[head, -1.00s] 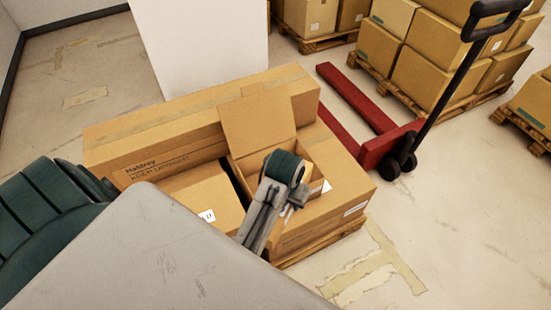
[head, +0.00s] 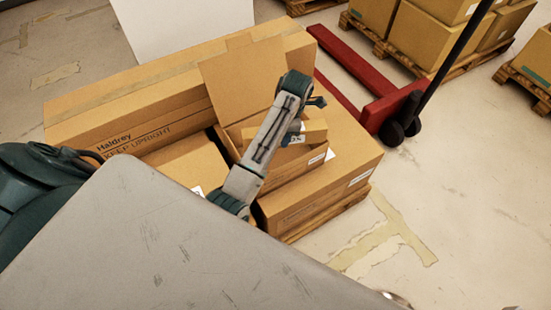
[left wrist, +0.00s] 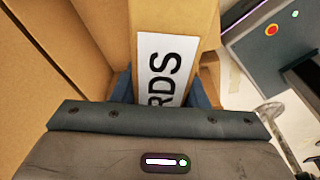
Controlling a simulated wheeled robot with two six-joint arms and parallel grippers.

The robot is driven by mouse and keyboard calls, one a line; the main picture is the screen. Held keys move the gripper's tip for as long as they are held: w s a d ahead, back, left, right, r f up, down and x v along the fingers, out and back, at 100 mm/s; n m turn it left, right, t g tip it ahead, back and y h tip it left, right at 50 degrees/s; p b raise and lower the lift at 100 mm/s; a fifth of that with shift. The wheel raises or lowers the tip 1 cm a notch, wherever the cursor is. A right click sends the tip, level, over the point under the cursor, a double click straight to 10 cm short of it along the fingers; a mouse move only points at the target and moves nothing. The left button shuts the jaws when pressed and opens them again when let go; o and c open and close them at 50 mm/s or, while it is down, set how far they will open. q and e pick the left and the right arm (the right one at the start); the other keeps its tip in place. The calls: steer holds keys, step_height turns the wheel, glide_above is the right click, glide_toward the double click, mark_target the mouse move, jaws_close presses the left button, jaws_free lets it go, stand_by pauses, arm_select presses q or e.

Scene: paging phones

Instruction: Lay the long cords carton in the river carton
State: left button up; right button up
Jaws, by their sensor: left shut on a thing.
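The cords carton (head: 313,131) is a small tan box with a white label. In the left wrist view its label (left wrist: 163,70) reads "RDS", the rest hidden. My left gripper (left wrist: 160,92) is shut on it, with a blue finger at each side. In the head view the held carton is over the right part of an open carton (head: 298,170) with a tall raised flap (head: 243,80). I cannot read a river name on this open carton. My arm hides part of its inside. My right gripper is not in view.
A long "Haldrey" carton (head: 130,120) lies behind the open one, and another carton (head: 180,165) stands at its left. All rest on a wooden pallet (head: 330,212). A red pallet jack (head: 385,108) and loaded pallets (head: 440,35) stand behind. Floor at right is clear.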

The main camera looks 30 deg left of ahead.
arm_select(q)
steer(key=n, duration=0.1)
steer(key=w+a+f+n+b, duration=0.1)
steer(key=n, duration=0.1)
steer(key=shift+w+f, duration=0.2)
steer(key=n, duration=0.1)
steer(key=b, duration=0.3)
glide_above(282, 161)
steer(key=s+d, duration=0.1)
steer(key=s, duration=0.1)
steer(key=shift+h, duration=0.3)
steer(key=f, duration=1.3)
steer(key=shift+s+d, duration=0.1)
steer(key=shift+s, duration=0.1)
steer(key=shift+f+b, duration=0.45)
steer(key=shift+f, duration=2.15)
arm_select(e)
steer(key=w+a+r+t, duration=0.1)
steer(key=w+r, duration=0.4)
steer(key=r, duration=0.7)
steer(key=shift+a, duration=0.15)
arm_select(q)
steer(key=shift+f, duration=0.1)
steer(key=o, duration=1.3)
steer(key=shift+o, duration=0.2)
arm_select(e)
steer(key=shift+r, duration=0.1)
